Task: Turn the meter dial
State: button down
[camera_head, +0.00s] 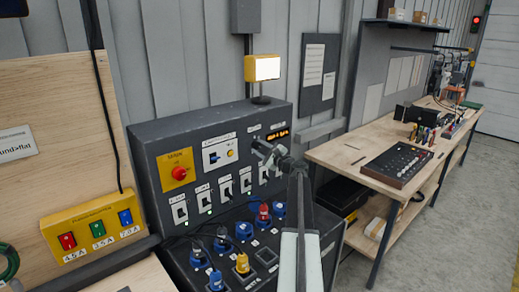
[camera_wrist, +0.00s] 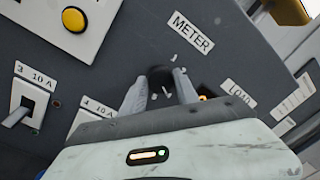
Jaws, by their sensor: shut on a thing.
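The meter dial (camera_wrist: 160,75) is a small dark knob on the grey panel, below the METER label (camera_wrist: 194,32) in the wrist view. Small white marks surround it. My gripper (camera_wrist: 161,88) has one finger on each side of the dial and is shut on it. The fingers cover part of the dial, so its pointer direction cannot be told. In the head view my gripper (camera_head: 264,150) reaches the upper right of the grey control panel (camera_head: 150,142), just below an orange lit display (camera_head: 278,135), and hides the dial there.
A red knob (camera_head: 180,173) on a yellow plate and a white plate with a yellow button (camera_head: 231,153) sit left of my gripper. A row of switches (camera_head: 203,194) lies below, with blue and red plugs (camera_head: 264,211) lower down. A workbench (camera_head: 335,155) stands to the right.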

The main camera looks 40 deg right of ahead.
jog(key=c, duration=0.9)
grip_release()
jog(key=s, duration=0.5)
jog(key=s+a, duration=0.1)
jog(key=s, duration=0.1)
jog(key=shift+s+f, duration=0.25)
jog(key=shift+s, duration=0.1)
